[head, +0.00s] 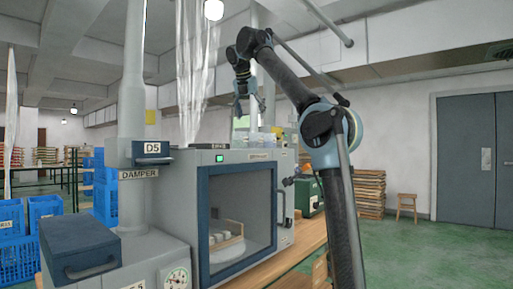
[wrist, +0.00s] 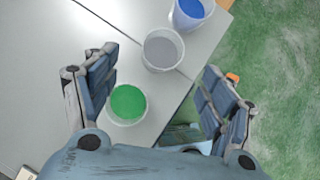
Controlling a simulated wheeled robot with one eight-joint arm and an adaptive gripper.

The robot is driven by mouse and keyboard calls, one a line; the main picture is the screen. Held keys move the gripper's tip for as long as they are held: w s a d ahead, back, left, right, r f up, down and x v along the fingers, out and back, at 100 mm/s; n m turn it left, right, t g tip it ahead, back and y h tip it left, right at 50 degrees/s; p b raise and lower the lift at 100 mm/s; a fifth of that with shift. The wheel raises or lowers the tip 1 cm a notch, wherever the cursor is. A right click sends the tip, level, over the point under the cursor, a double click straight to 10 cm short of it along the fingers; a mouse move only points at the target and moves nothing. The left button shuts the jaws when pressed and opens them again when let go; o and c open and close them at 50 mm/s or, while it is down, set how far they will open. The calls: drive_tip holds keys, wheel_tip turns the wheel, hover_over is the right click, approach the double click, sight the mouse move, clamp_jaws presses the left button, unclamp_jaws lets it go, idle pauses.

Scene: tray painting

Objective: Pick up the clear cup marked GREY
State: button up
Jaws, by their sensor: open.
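In the wrist view, a clear cup with grey paint (wrist: 163,50) stands upright on a pale grey surface, near its right edge. No GREY label is readable. A cup with green paint (wrist: 128,104) stands nearer, and a cup with blue paint (wrist: 190,12) stands farther off, cut by the top edge. My gripper (wrist: 160,64) is open and empty, its blue padded fingers spread wide. The grey cup shows between and slightly beyond the fingertips, touched by neither. In the head view my gripper (head: 250,104) hangs over the top of the grey cabinet; the cups there are too small to tell apart.
The cabinet (head: 187,190) has a dark-framed glass door (head: 240,215) at its front. Green floor shows past the surface's right edge in the wrist view. Blue crates (head: 18,250) stand at left, stacked wooden trays (head: 369,193) at right. The surface left of the cups is clear.

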sight(256, 135)
drive_tip(key=shift+d+x, duration=0.1)
drive_tip(key=shift+x, duration=2.65)
drive_tip(key=shift+d+x, duration=0.15)
drive_tip(key=shift+x, duration=2.6)
drive_tip(key=shift+s, duration=0.15)
drive_tip(key=c, duration=1.2)
